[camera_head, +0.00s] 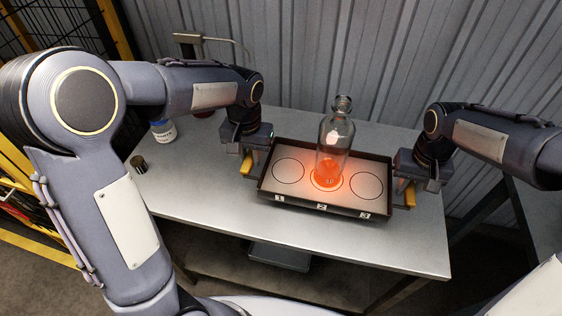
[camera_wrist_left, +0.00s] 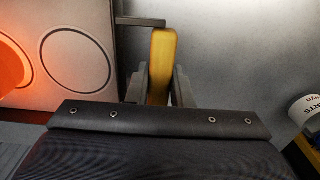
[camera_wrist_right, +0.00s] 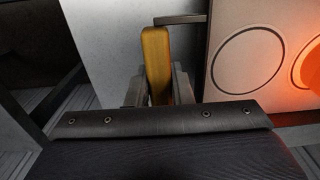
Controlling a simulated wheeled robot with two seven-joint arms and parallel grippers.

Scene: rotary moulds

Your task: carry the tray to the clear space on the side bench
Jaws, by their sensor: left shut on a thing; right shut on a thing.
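The tray (camera_head: 303,202) is dark-rimmed with a light floor bearing three circles labelled 1, 2 and 3. A clear glass bottle (camera_head: 336,143) with a glowing orange base stands upright on the middle circle. My left gripper (camera_head: 245,165) is shut on the yellow handle (camera_wrist_left: 163,62) at the tray's left end. My right gripper (camera_head: 410,194) is shut on the yellow handle (camera_wrist_right: 156,60) at its right end. The tray is over the metal bench; whether it touches the top I cannot tell.
The metal bench (camera_head: 210,215) has free room at front and left. A white jar with a blue lid (camera_head: 163,131) and a small dark cylinder (camera_head: 138,163) stand at its left. Another dark surface (camera_head: 533,215) shows at the far right. A corrugated wall (camera_head: 300,60) is behind.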

